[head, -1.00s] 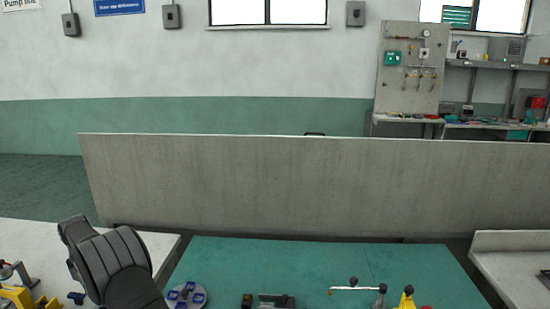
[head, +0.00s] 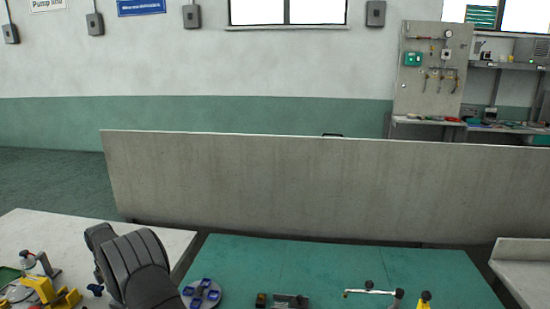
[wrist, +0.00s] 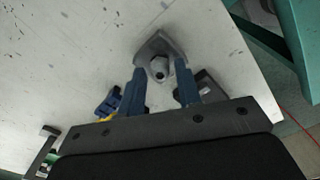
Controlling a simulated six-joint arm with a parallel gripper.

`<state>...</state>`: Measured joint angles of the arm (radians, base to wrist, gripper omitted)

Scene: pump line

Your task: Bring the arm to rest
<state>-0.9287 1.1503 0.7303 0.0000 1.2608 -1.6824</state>
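My dark arm link is at the lower left of the head view; my gripper is not visible there. In the wrist view my gripper (wrist: 161,80) has two blue fingers standing apart, pointing over a white, speckled tabletop (wrist: 70,50). A grey, roughly triangular piece with a hex-headed bolt (wrist: 160,50) shows just beyond and between the fingertips. A gap shows between the fingers, and they do not look closed on the piece. I cannot tell how far the fingers are above it.
Near my arm in the head view are a yellow fixture (head: 52,292) and a round plate with blue pieces (head: 203,294). A grey handled part (head: 375,292) and a yellow part (head: 424,300) stand on the green bench (head: 300,255). A grey partition (head: 310,185) runs behind.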

